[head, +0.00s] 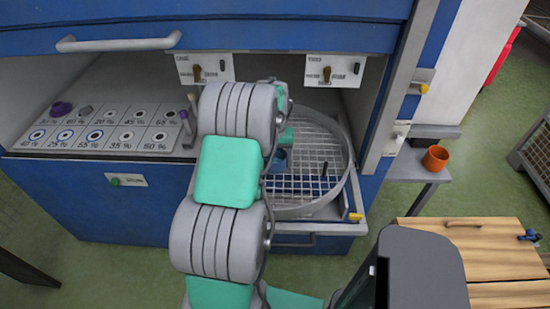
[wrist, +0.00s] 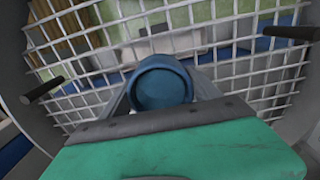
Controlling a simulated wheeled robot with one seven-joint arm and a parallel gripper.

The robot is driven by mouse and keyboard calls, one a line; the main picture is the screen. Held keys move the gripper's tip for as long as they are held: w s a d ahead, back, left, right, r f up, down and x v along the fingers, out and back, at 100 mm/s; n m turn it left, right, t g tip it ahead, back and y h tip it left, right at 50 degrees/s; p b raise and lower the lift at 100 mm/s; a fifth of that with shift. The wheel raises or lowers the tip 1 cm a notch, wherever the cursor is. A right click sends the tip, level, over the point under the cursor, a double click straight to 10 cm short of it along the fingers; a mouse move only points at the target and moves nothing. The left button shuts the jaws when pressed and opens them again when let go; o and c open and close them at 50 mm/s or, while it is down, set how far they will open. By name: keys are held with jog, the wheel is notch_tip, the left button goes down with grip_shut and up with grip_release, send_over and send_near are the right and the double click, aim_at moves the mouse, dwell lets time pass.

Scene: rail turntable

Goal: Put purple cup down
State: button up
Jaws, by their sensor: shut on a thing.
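A blue, round, cup-like thing (wrist: 162,82) sits between the fingers of my gripper (wrist: 163,100) in the wrist view, and the gripper is shut on it. It looks blue rather than purple. In the head view a small part of this blue cup (head: 278,160) shows beside my arm, over the round wire-mesh turntable (head: 300,185). My arm hides most of the gripper there. I cannot tell whether the cup touches the mesh. A small purple thing (head: 61,109) lies on the panel at the far left; its exact shape is too small to tell.
Dark pegs stand up from the mesh, one at the left (wrist: 45,90) and one at the right (wrist: 290,33). A grey rim surrounds the turntable. An orange cup (head: 436,159) stands on a side shelf. The mesh right of my arm is mostly bare.

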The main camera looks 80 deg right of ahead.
jog(key=shift+f, duration=0.2)
jog(key=o, duration=1.5)
notch_tip(320, 180, up, 12)
jog(key=b, duration=0.2)
jog(key=w+a+r+n+t+h, duration=0.1)
jog(key=w+a+r+n, duration=0.25)
jog(key=w+a, duration=0.8)
jog(key=w+a+r+n, duration=0.2)
jog(key=w+a+n, duration=0.2)
jog(key=w+a, duration=0.7)
jog(key=a+f+n+t, duration=0.1)
jog(key=a+n, duration=0.1)
jog(key=a, duration=0.7)
jog(key=a+f+n, duration=0.1)
jog(key=a+n, duration=0.2)
jog(key=a, duration=0.7)
jog(key=a+f+n+t+y, duration=0.1)
jog(key=a+n, duration=0.2)
jog(key=a, duration=0.7)
jog(key=shift+w+a+f+t, duration=0.1)
jog(key=shift+w+f+t, duration=0.05)
jog(key=shift+w+t, duration=0.2)
